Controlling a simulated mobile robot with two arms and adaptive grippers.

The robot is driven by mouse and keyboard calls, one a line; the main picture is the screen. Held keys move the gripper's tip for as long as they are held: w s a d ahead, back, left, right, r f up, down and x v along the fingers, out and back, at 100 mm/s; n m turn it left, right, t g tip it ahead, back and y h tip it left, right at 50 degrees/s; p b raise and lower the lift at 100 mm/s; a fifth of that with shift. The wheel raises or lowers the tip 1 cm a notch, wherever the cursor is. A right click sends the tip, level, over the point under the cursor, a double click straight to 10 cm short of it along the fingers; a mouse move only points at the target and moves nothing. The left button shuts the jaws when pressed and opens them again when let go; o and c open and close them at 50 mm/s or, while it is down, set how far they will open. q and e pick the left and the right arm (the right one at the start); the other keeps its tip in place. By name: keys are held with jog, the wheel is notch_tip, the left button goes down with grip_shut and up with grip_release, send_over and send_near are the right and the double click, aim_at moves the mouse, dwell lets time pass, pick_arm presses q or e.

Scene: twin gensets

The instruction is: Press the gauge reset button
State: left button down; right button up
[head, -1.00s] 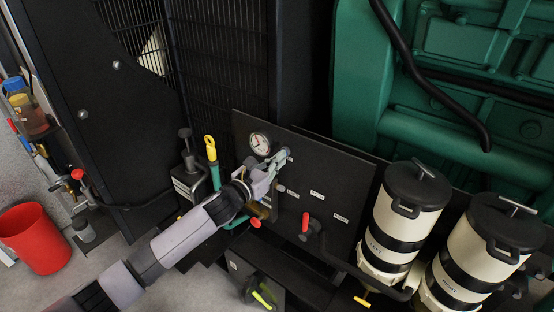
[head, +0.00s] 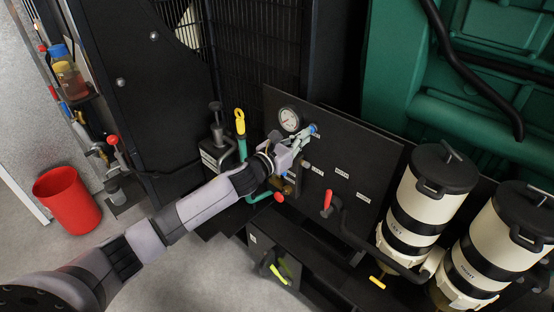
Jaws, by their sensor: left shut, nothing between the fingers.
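A black panel (head: 365,163) carries a round white-faced gauge (head: 289,119) near its upper left corner. My right gripper is not in view.
A red-handled lever (head: 327,200) and small white labels are on the panel. Two cream canisters (head: 405,210) with black lids stand to the right. A red bucket (head: 67,200) is on the floor.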

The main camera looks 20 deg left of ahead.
pick_arm(q)
jog(key=b+v, duration=0.3)
jog(key=v, duration=0.8)
jog(key=shift+s, duration=0.2)
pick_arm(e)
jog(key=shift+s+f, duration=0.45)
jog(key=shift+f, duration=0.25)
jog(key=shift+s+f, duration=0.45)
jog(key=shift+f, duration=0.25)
